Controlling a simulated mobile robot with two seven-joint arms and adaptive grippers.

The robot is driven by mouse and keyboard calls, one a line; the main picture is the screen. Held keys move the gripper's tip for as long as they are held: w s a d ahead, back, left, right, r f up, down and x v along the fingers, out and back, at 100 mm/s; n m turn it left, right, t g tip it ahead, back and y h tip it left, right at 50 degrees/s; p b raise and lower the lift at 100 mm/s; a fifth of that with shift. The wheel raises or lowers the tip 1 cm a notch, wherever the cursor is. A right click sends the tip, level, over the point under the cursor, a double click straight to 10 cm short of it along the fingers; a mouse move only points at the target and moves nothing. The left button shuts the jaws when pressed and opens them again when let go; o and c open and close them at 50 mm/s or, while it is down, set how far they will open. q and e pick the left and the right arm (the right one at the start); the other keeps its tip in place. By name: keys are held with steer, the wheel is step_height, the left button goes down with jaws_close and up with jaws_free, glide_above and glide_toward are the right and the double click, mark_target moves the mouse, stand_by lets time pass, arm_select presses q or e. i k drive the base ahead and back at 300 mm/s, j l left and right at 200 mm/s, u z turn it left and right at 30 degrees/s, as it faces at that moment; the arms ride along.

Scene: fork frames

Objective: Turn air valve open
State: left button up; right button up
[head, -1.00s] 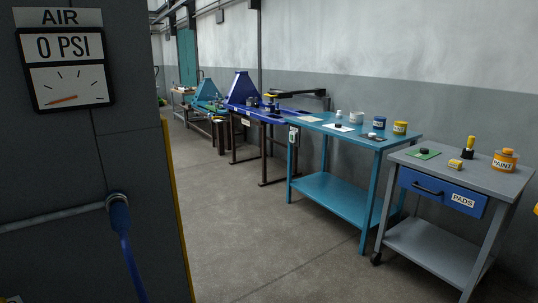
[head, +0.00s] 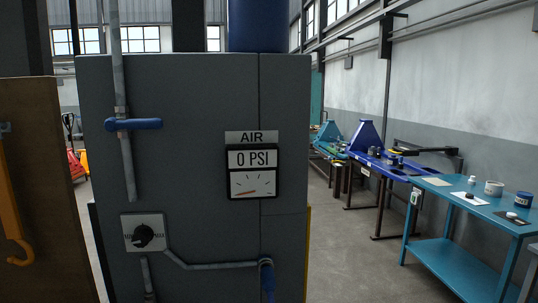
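The air valve is a blue lever handle (head: 134,124) on a grey vertical pipe (head: 118,70) at the upper left of a dark grey cabinet (head: 200,90). The lever lies horizontal, across the pipe, and points right. To its right on the cabinet, a gauge (head: 252,171) under an AIR sign reads 0 PSI, with its needle low on the left. A blue hose (head: 267,283) hangs from a fitting below the gauge. Neither of my grippers shows in the head view.
A dark rotary knob (head: 144,236) on a light plate sits below the lever. A brown board (head: 45,190) with a yellow-orange hook stands at left. A teal workbench (head: 450,248) and a blue bench stand along the right wall. Open floor (head: 345,260) lies between cabinet and benches.

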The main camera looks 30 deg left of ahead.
mark_target(112, 124)
steer(key=u, duration=1.65)
